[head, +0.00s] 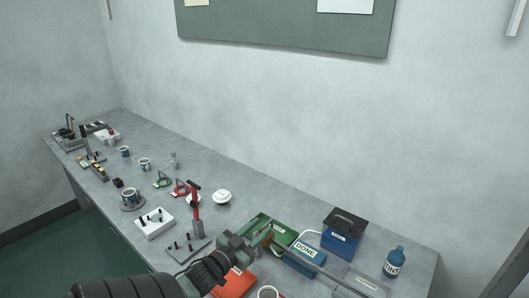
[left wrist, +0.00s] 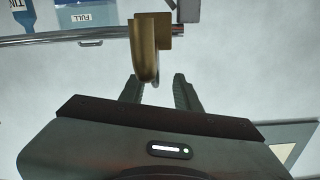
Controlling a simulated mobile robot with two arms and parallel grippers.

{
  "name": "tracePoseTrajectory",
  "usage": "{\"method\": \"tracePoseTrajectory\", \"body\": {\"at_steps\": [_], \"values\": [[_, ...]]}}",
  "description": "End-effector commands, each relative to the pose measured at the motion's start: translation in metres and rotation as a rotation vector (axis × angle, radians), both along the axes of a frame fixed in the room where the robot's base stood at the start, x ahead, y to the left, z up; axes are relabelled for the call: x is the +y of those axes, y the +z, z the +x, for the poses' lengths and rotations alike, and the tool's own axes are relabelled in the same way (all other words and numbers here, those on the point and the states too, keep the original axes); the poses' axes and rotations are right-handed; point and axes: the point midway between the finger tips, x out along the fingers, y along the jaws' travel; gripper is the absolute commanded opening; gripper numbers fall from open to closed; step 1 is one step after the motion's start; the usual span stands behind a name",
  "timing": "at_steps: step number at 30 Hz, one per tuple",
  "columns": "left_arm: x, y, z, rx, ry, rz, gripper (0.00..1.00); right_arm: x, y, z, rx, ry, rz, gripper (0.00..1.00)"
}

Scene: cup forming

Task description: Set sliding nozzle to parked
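The sliding nozzle (left wrist: 146,48) is a brass hooked piece on a silver rail (left wrist: 60,37) in the left wrist view. In the head view the rail (head: 315,265) runs diagonally over the front right of the bench, and the nozzle is too small and covered to make out clearly. My left gripper (left wrist: 157,80) is open, its two dark fingers apart. The nozzle's curved end appears between the fingertips, nearer the left finger, with a gap on the right; contact cannot be told. In the head view my left gripper (head: 258,240) is at the rail's far end. My right gripper is not in view.
Near the rail stand a green tray (head: 262,229), a blue DONE tray (head: 306,255), a blue box with a dark lid (head: 341,238) and a blue bottle (head: 394,262). A red-handled upright tool (head: 195,208) stands left of my gripper. Cups and small fixtures fill the bench's left part.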

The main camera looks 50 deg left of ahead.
Motion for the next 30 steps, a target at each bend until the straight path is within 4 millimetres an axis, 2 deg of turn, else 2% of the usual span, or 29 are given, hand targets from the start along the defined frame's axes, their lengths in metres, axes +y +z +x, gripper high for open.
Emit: {"method": "tracePoseTrajectory", "body": {"at_steps": [3, 9, 30], "values": [[-0.005, -0.003, -0.021, 0.002, 0.000, 0.000, 0.33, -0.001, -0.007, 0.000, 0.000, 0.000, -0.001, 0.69], [-0.008, -0.001, -0.039, 0.001, 0.000, -0.001, 0.33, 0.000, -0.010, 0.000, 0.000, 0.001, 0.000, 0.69], [-0.009, -0.001, -0.041, 0.001, 0.000, -0.001, 0.33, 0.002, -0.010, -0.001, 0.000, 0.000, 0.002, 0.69]]}}
